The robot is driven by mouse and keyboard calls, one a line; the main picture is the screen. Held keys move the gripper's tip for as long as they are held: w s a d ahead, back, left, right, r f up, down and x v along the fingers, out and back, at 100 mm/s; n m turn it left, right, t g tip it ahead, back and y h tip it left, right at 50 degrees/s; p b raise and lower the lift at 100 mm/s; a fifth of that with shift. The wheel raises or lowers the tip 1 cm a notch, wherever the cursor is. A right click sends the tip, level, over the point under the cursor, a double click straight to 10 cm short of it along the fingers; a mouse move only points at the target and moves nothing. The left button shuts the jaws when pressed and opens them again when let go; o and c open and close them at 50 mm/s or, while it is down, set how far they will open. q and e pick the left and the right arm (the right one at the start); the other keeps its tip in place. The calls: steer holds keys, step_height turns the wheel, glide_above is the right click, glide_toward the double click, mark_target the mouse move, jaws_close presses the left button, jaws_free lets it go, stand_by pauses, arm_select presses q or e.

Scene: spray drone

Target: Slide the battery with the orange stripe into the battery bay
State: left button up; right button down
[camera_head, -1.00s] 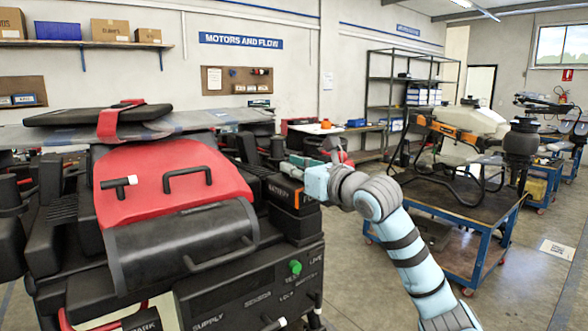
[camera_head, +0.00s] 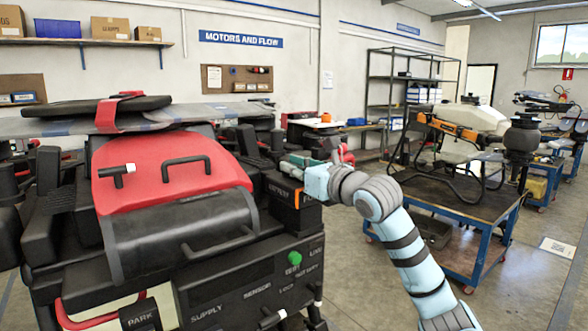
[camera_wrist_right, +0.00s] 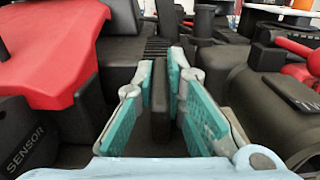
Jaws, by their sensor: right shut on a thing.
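The drone is a large black body with a red lid (camera_head: 170,170) on the left of the head view. A black block with a short upright orange stripe (camera_head: 297,200), which I take for the battery, is at the drone's right side, below my right gripper. Lettering that seems to read BATTERY is just left of the stripe. The bay opening is hidden, so I cannot tell how the block sits in it. My right gripper (camera_head: 297,170) is shut on a dark upright slab (camera_wrist_right: 160,100), seen between its teal pads in the right wrist view. My left gripper is out of view.
A green button (camera_head: 294,258) and labels are on the drone's front panel. A blue cart (camera_head: 455,262) carrying another drone stands at the right. Black housings and a red part crowd the right wrist view. Open floor lies between drone and cart.

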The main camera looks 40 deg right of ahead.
steer(key=c, duration=1.6)
jaws_free()
steer(key=shift+s+a+r, duration=0.1)
steer(key=shift+o, duration=0.2)
step_height(320, 180, up, 10)
steer(key=shift+a+r, duration=0.1)
steer(key=shift+f, duration=0.2)
